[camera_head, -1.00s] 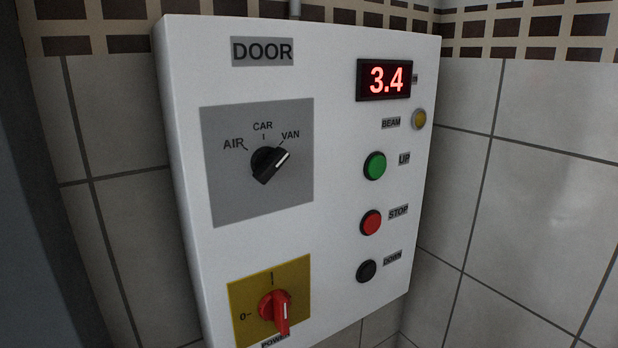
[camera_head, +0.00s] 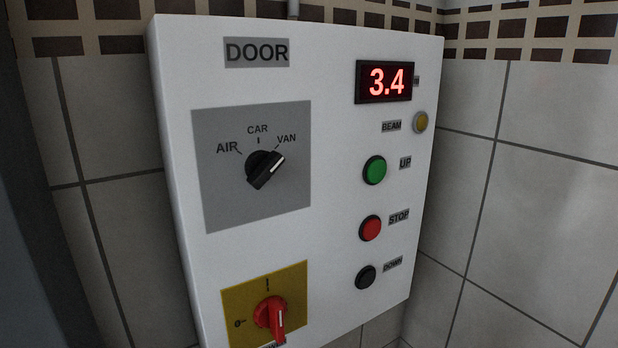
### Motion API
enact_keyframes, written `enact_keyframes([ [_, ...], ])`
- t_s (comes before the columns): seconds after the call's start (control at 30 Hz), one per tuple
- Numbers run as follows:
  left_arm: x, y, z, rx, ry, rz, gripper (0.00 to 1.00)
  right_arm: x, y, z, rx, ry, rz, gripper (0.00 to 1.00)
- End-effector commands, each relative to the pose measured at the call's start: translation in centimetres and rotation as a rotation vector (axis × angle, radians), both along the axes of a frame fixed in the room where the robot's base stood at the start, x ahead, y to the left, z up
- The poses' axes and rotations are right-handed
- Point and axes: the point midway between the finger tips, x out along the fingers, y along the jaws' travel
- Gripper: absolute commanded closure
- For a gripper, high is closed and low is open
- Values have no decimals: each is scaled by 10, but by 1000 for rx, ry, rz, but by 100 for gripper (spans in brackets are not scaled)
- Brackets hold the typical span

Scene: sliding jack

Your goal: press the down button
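The black DOWN button (camera_head: 365,277) is at the lower right of a white control panel (camera_head: 335,240) on the wall. Its label (camera_head: 392,265) is just to its right. The red STOP button (camera_head: 370,228) and the green UP button (camera_head: 375,170) are in a column above it. Neither of my grippers is in view, and nothing touches the buttons.
A red display (camera_head: 385,82) reads 3.4, with a yellow BEAM lamp (camera_head: 421,122) below it. The black DOOR selector (camera_head: 265,168) points toward VAN. A red power knob (camera_head: 271,316) is at the bottom left. Tiled wall (camera_head: 545,190) surrounds the panel.

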Motion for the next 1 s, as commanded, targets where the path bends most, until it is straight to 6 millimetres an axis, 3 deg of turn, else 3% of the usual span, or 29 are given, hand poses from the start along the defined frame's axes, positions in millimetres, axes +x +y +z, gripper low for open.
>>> enact_keyframes([
  [0.47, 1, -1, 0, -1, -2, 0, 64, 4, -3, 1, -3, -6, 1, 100],
  [1.0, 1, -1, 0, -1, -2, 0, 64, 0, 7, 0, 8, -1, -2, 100],
])
